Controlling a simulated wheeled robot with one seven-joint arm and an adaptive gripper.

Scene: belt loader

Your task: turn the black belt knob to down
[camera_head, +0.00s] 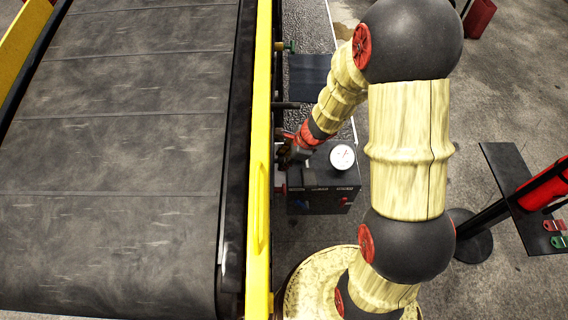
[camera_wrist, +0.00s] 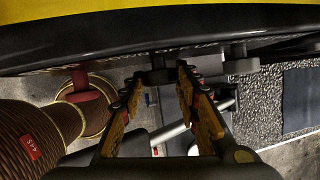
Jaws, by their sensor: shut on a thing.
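My gripper (camera_head: 290,152) is beside the yellow side rail of the belt, just left of the dark control box, and is partly hidden by my wrist in the head view. In the wrist view, my gripper (camera_wrist: 160,80) has its two yellow-black fingers on either side of a dark knob-like part (camera_wrist: 158,64) under the belt edge. I take this to be the black belt knob, with the fingers shut on it. Its pointer and marks cannot be read. In the head view the knob is hidden behind the gripper.
The black belt (camera_head: 120,150) fills the left, edged by a yellow rail (camera_head: 261,130). A stand with a dark panel (camera_head: 515,185) is at the right.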

